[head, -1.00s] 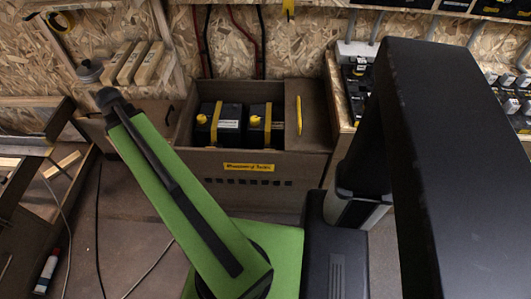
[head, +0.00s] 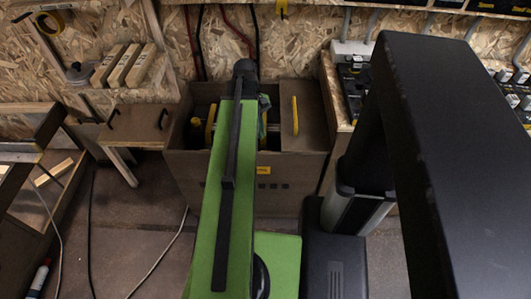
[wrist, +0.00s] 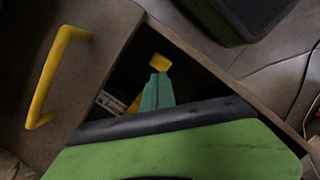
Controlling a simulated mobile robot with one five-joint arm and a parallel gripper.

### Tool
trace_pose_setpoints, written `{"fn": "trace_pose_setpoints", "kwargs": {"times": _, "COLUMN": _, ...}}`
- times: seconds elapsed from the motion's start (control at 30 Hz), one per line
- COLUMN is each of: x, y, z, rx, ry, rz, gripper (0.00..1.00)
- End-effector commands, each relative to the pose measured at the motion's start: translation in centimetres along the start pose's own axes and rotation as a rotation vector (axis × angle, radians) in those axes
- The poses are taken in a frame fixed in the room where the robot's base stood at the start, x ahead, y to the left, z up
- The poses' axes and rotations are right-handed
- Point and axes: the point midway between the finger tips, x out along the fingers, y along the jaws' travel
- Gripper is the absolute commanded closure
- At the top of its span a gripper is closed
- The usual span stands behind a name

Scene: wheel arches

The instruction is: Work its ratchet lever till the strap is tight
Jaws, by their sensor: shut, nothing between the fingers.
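In the head view, a brown box holds dark batteries with yellow straps; a yellow strap piece (head: 210,125) shows left of my arm, and another (head: 262,122) to its right. My green arm now covers the middle of the box. In the wrist view, my teal gripper (wrist: 158,76) points into the dark opening, shut and empty. A yellow piece (wrist: 160,62) lies right at its tip; I cannot tell whether it is the ratchet lever, or whether they touch. A battery label (wrist: 111,102) and a yellow strip (wrist: 134,104) show left of the gripper. The ratchet itself is not clearly visible.
The brown box (head: 185,165) stands against the wood-chip wall. A yellow handle (head: 295,115) is on its cover and also shows in the wrist view (wrist: 60,75). A small brown bench (head: 140,122) stands left. Cables lie on the floor at left.

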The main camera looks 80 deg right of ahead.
Motion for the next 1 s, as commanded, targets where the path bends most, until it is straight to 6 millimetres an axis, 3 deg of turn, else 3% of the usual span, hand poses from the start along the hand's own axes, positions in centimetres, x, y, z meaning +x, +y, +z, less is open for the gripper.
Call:
{"fn": "trace_pose_setpoints", "kwargs": {"times": 0.27, "x": 0.8, "y": -0.1, "z": -0.1, "rx": 0.0, "ry": 0.001, "rz": 0.0, "gripper": 1.0}}
{"fn": "trace_pose_setpoints", "kwargs": {"times": 0.73, "x": 6.7, "y": -0.1, "z": -0.3, "rx": -0.001, "ry": 0.001, "rz": 0.001, "gripper": 1.0}}
{"fn": "trace_pose_setpoints", "kwargs": {"times": 1.0, "x": 7.0, "y": -0.1, "z": -0.1, "rx": -0.002, "ry": 0.001, "rz": 0.001, "gripper": 1.0}}
